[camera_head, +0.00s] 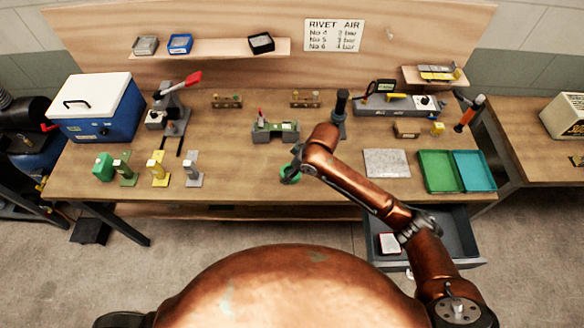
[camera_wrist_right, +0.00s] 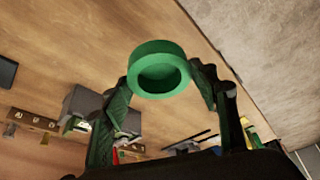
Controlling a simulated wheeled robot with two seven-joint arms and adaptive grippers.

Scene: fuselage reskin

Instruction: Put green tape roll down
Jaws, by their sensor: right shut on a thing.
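The green tape roll (camera_wrist_right: 150,49) is a ring held between the fingertips of my right gripper (camera_wrist_right: 163,84) in the right wrist view. The fingers are shut on its outer sides, and its hole faces the camera. In the head view my right gripper (camera_head: 290,174) is over the front middle of the wooden workbench (camera_head: 240,182), with the green roll (camera_head: 285,179) partly hidden behind it. I cannot tell whether the roll touches the bench top. My left gripper is not in view.
Green, yellow and grey tools (camera_head: 158,170) stand at the left front. A grey plate (camera_head: 386,163), a green tray (camera_head: 439,188) and a teal tray (camera_head: 475,168) lie to the right. An open drawer (camera_head: 457,240) juts out below. Bare bench surrounds the gripper.

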